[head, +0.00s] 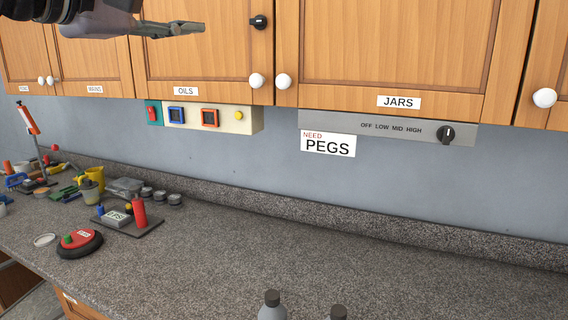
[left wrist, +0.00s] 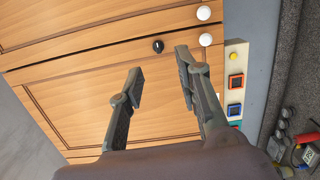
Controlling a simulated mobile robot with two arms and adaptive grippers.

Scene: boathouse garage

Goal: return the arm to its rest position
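My left arm enters the head view at the top left, in front of the upper wooden cabinets (head: 350,45). Its dark grey gripper (head: 185,29) is high above the counter, near the door labelled OILS. In the left wrist view the two fingers of this gripper (left wrist: 160,62) are apart with nothing between them. A wooden door (left wrist: 75,95) shows behind the fingers, with a small black knob (left wrist: 158,46) beyond them.
The speckled counter (head: 300,250) is clear in the middle. A control panel (head: 215,117) and a dial strip (head: 400,128) are under the cabinets.

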